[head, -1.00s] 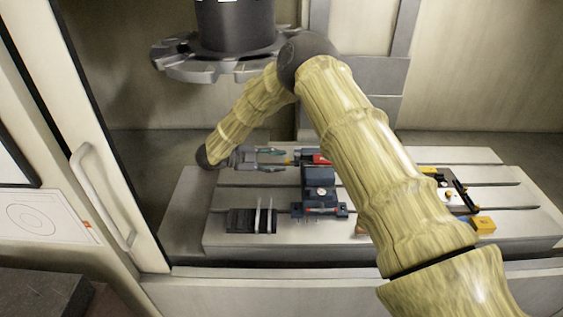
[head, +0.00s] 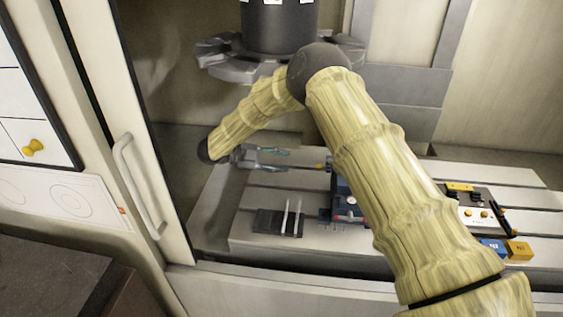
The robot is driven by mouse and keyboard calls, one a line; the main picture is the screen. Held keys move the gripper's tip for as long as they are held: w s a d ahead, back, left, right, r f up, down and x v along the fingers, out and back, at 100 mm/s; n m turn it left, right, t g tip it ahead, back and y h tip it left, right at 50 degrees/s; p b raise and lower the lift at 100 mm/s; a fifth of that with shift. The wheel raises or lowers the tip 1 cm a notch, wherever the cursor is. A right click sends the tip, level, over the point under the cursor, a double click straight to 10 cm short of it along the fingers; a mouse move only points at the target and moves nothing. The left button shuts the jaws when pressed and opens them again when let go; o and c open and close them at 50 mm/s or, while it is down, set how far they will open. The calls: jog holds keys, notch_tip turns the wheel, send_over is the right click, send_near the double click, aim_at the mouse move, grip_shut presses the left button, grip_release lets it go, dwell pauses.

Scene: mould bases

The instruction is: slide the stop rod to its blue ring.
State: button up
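My gripper (head: 282,160) is low over the left part of the slotted table, with its fingers pointing right. The fingers are apart, and nothing shows between them. A small yellow-tipped piece (head: 320,166), which looks like the end of the stop rod, sticks out to the left of the dark blue vise-like block (head: 343,203). A gap lies between it and my fingertips. My arm hides the rest of the rod and the right part of the block. I cannot make out the blue ring.
A dark rack (head: 268,221) with upright pale pins stands at the front left of the slotted table (head: 262,198). A grey tool disc (head: 225,60) hangs above.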

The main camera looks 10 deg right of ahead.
jog(key=shift+f+n, duration=0.1)
jog(key=shift+n, duration=0.2)
jog(key=c, duration=0.6)
jog(key=shift+a+f+n+b, duration=0.15)
jog(key=shift+n+b, duration=0.15)
jog(key=shift+n, duration=0.3)
grip_shut()
jog(key=s+a+f+n+t+h+b, duration=0.1)
jog(key=a+f+n+t+b, duration=0.2)
jog(key=n, duration=1.2)
jog(key=a+n+t+h+b, duration=0.1)
jog(key=n+t+b, duration=0.3)
jog(key=n, duration=1.2)
jog(key=s+d+p+x, duration=0.1)
jog(key=s+p+x, duration=0.2)
jog(key=p+x, duration=0.4)
jog(key=shift+x, duration=2.95)
